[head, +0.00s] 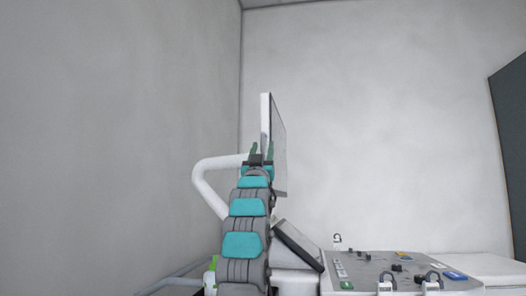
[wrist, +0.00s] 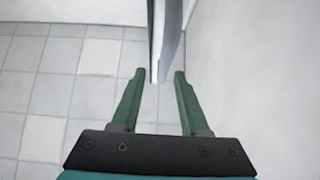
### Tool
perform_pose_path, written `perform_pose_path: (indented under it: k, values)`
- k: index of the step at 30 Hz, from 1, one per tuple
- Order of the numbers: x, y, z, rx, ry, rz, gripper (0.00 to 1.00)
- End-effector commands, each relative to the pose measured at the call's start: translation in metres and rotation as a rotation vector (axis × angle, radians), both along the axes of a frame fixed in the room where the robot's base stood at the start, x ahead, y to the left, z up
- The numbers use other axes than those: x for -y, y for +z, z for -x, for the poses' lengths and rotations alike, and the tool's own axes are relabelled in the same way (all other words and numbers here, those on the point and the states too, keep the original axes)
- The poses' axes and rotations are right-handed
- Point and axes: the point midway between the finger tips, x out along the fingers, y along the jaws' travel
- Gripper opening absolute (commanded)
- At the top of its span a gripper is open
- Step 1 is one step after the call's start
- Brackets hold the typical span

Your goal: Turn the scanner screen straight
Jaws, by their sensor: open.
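The scanner screen (head: 279,146) stands on a white curved arm (head: 207,181) and shows nearly edge-on in the head view, its face turned to the right. In the wrist view the screen (wrist: 167,38) is a thin upright slab at the top middle. My gripper (wrist: 160,76) is open, with its two green fingertips on either side of the screen's near edge. The gripper (head: 262,150) also shows in the head view at the screen's lower left edge. I cannot tell whether a finger touches the screen.
The scanner's control panel (head: 352,270) with knobs and probes lies at the lower right. A dark tilted panel (head: 296,245) sits beside my arm. A wall (head: 120,130) stands close on the left. Tiled floor (wrist: 60,100) shows below the gripper.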

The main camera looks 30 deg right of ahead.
Motion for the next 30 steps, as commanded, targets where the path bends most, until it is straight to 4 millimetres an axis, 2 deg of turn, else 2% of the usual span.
perform_pose_path:
  k: [1, 12, 30]
  values:
    - [-0.003, -0.01, 0.002, -0.001, 0.001, 0.0, 0.45]
    - [-0.019, -0.037, 0.024, 0.0, 0.003, 0.0, 0.45]
    - [-0.024, -0.041, 0.03, -0.003, 0.001, 0.001, 0.45]
